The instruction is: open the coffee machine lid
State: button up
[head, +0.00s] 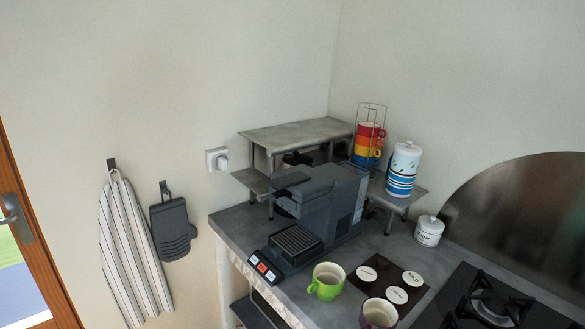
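The coffee machine (335,205) is a dark grey box on the grey counter, near its left end. Its top looks flat, with a dark lever-like handle (290,180) at the front left of the top. I cannot tell for sure whether the lid is open, but nothing stands raised above the machine. My gripper is not in view.
A green mug (327,282) and a purple mug (378,314) stand close in front of the machine. A shelf (297,135) rises behind it, with stacked coloured cups (368,145) and a striped canister (403,170). A gas hob (495,302) is at right. A towel (130,250) hangs left.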

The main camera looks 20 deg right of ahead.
aim_at(305, 184)
jog(key=z, duration=0.15)
jog(key=i, duration=1.15)
jog(key=z, duration=0.2)
